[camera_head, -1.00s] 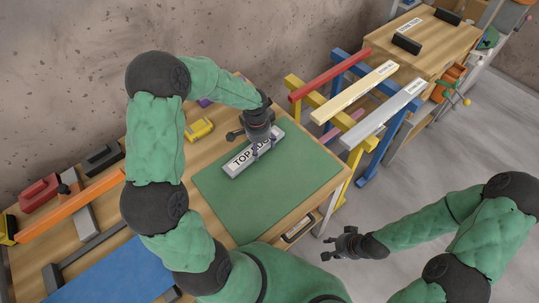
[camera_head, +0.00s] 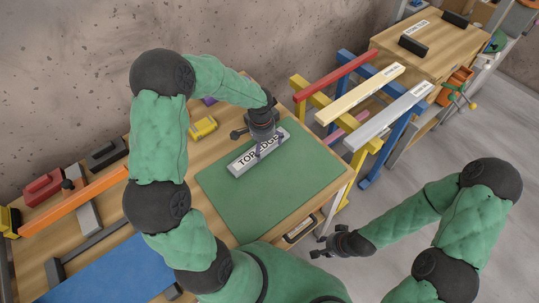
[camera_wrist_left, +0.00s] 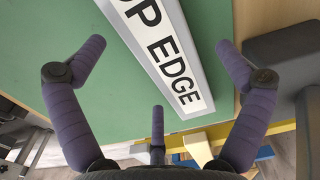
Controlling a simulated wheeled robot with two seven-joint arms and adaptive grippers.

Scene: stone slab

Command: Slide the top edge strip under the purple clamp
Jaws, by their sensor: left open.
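The top edge strip (camera_head: 243,165), a light grey bar lettered TOP EDGE, lies tilted on the green mat. In the left wrist view the strip (camera_wrist_left: 165,50) runs diagonally between the spread purple-padded fingers. My left gripper (camera_head: 263,146) is open over the right part of the strip and hides some of it; I see no finger closed on it. A small purple piece (camera_head: 208,101) shows behind my left forearm, mostly hidden; it may be the purple clamp. My right gripper (camera_head: 324,246) looks open and empty, off the bench's right side.
The green mat (camera_head: 270,200) has free room in front of the strip. A yellow clamp (camera_head: 202,128) sits on the bench behind it. Red, cream and grey bars rest on a rack (camera_head: 349,143) at the right. A blue mat (camera_head: 120,275) lies front left.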

